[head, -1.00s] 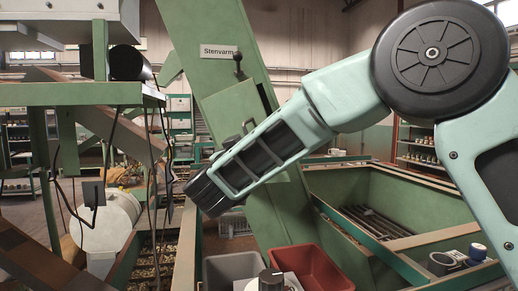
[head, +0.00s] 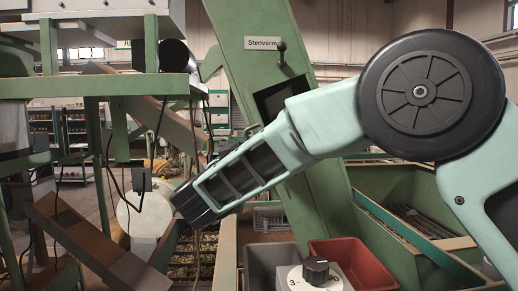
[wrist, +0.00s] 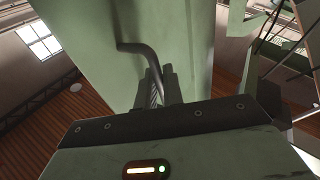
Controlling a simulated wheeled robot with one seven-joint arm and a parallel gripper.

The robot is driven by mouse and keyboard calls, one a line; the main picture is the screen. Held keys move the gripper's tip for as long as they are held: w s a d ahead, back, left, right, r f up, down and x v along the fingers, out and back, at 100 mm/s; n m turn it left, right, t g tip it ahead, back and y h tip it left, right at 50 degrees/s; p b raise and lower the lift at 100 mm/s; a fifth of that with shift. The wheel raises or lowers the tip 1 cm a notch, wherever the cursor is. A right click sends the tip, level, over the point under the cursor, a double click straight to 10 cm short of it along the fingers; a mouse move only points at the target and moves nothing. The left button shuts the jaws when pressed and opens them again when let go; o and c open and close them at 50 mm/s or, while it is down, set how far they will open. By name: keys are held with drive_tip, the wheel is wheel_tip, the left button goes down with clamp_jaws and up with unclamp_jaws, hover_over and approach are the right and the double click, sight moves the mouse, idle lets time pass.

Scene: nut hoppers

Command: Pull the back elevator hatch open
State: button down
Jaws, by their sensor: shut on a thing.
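The green elevator (head: 310,150) rises as a slanted column in the middle of the head view, with a "Stenvarm" sign near its top. A dark opening (head: 272,97) shows in its face below the sign. The hatch is mostly hidden behind my arm in the head view. In the wrist view a green panel (wrist: 105,50), which looks like the hatch, fills the upper middle. A bent metal handle (wrist: 146,58) comes off it. My gripper (wrist: 158,85) is shut on this handle. My arm hides the gripper in the head view.
A grey bin (head: 262,262) and a red bin (head: 355,262) stand below the arm, with a knob box (head: 315,276) in front. A green hopper (head: 400,190) stands at right. A green frame (head: 95,85) with hanging cables is at left.

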drive_tip(key=shift+a, duration=0.1)
idle(0.3)
drive_tip(key=c, duration=1.6)
unclamp_jaws()
drive_tip(key=b+v, duration=0.4)
drive_tip(key=v, duration=1.3)
drive_tip(key=shift+s+b, duration=0.25)
drive_tip(key=shift+b, duration=0.1)
